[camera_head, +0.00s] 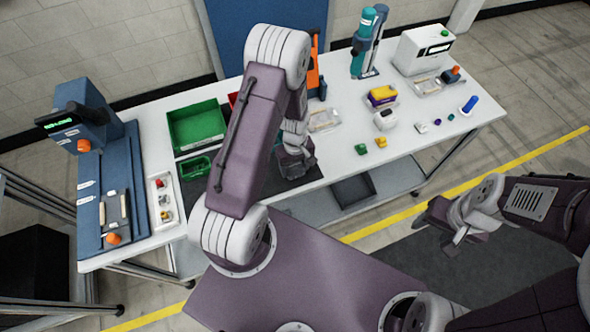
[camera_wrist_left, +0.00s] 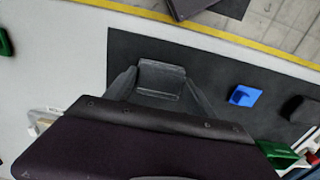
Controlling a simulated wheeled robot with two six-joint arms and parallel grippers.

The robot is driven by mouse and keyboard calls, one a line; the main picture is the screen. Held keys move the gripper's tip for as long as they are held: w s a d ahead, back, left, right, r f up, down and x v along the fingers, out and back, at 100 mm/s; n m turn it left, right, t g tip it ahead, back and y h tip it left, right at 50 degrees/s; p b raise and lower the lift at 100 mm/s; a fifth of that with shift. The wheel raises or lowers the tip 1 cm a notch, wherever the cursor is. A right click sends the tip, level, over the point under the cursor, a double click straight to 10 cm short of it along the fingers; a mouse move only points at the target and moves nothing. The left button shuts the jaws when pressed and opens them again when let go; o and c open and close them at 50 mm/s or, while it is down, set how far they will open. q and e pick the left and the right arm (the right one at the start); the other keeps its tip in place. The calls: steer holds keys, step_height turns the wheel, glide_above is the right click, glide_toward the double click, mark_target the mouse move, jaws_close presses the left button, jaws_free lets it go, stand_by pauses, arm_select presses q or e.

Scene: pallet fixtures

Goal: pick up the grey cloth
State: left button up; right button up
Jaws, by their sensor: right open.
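A dark grey, folded-looking piece that appears to be the grey cloth (camera_wrist_left: 160,78) lies over the dark mat (camera_wrist_left: 225,70) in the left wrist view. My left gripper (camera_wrist_left: 162,84) points down at it, with one finger on each side. The fingers are wide apart and the piece nearly fills the gap; whether they press on it cannot be told. In the head view my left gripper (camera_head: 297,170) is low over the table's front edge, and my arm hides much there. My right gripper (camera_head: 452,232) is open and empty, off the table to the right.
A blue piece (camera_wrist_left: 244,95) and a dark rounded piece (camera_wrist_left: 300,109) lie on the mat. A green bin (camera_head: 197,128) stands left of my left arm. Small yellow and green blocks (camera_head: 361,149) lie to its right. The white table (camera_head: 420,150) has free room at front right.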

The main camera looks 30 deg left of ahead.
mark_target(296, 169)
arm_select(q)
steer(key=c, duration=0.3)
steer(key=shift+w, duration=0.1)
steer(key=shift+c, duration=0.3)
steer(key=shift+r, duration=0.3)
step_height(296, 169, up, 4)
steer(key=shift+d+f+b, duration=0.15)
steer(key=shift+b, duration=0.45)
steer(key=s+d+r+b, duration=0.1)
steer(key=s+d+r, duration=0.5)
steer(key=d, duration=0.3)
steer(key=shift+d+r, duration=0.4)
